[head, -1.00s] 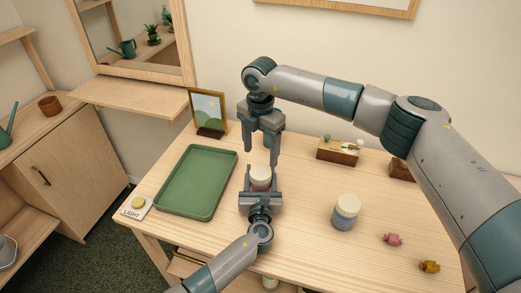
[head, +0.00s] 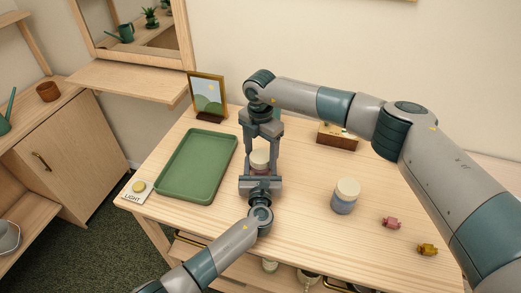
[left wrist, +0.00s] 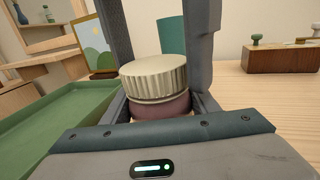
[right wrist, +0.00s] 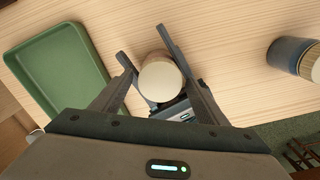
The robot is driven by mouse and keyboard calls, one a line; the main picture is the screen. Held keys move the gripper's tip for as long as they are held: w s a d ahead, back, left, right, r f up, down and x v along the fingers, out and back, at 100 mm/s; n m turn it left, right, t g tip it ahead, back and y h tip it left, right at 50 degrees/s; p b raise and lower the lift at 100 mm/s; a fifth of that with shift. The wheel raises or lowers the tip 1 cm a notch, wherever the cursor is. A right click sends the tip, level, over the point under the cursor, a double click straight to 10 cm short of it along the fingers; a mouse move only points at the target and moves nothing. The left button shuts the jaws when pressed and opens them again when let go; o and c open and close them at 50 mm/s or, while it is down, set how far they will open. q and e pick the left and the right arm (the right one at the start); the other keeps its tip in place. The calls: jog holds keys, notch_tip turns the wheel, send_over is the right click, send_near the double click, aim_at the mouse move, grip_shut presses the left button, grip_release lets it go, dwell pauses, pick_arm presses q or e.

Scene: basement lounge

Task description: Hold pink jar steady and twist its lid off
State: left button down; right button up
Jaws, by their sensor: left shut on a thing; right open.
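The pink jar (left wrist: 162,108) stands upright on the table with its ribbed cream lid (left wrist: 153,76) on. My left gripper (head: 260,178) is shut on the jar body, low at its front; the left wrist view shows its fingers on both sides. My right gripper (head: 262,150) points down from above, open, with its fingers on either side of the lid. In the right wrist view the lid (right wrist: 161,80) lies between the open right fingertips (right wrist: 148,55). I cannot tell whether either right finger touches it. Most of the jar is hidden by my grippers in the head view.
A green tray (head: 166,190) lies left of the jar. A blue jar with a cream lid (head: 345,197) stands to the right, with a pink candy (head: 391,223) and a yellow candy (head: 427,249) beyond. A picture frame (head: 207,95) and a wooden box (head: 338,138) stand behind.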

jog(key=c, duration=1.1)
